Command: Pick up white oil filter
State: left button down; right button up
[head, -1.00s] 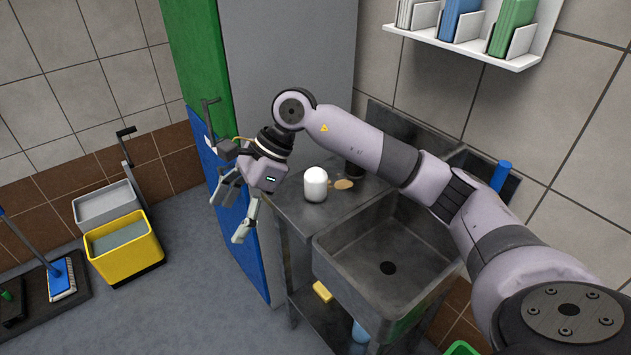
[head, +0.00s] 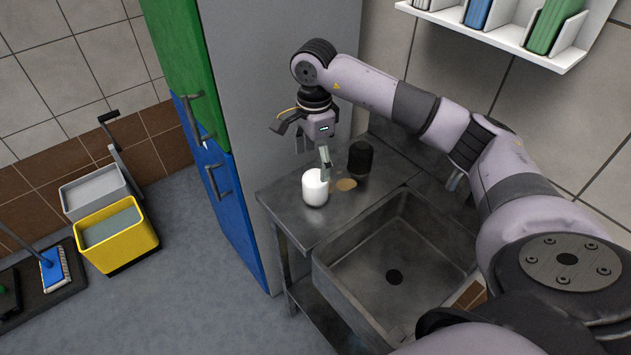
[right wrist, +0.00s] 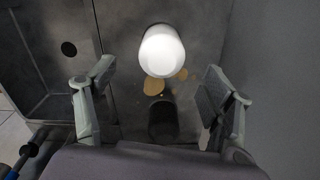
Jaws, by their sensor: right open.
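The white oil filter (head: 315,190) stands upright on the metal counter left of the sink. It also shows in the right wrist view (right wrist: 163,52), at the top, between the lines of the two fingers. My right gripper (head: 312,160) is open and empty, pointing down above and just behind the white filter. In the right wrist view its two fingers (right wrist: 158,98) are spread wide, with the filter beyond their tips. One finger overlaps the filter's top edge in the head view; contact cannot be told. My left gripper is not in view.
A black filter (head: 360,160) stands behind and right of the white one, with a tan stain (head: 345,185) between them. The sink (head: 395,250) is at the right. A tall blue and green cabinet (head: 240,220) borders the counter's left. A shelf (head: 500,35) hangs above.

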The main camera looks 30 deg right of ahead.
aim_at(314, 174)
jog(key=f, duration=0.3)
jog(key=shift+w+d+f, duration=0.1)
jog(key=shift+w+d, duration=0.05)
jog(key=shift+w, duration=0.05)
jog(key=shift+s+f+p, duration=0.1)
jog(key=shift+f+p, duration=0.25)
jog(key=shift+f, duration=0.4)
notch_tip(314, 174, down, 4)
jog(key=shift+d+r+p, duration=0.1)
jog(key=shift+p, duration=0.95)
jog(key=shift+f, duration=0.45)
jog(key=c, duration=0.7)
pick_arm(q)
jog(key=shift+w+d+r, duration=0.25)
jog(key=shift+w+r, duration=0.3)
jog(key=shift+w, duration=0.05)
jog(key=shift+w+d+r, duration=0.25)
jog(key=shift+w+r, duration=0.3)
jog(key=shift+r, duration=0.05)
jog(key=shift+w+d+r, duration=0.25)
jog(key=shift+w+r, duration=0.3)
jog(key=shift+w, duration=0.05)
pick_arm(e)
jog(key=c, duration=0.8)
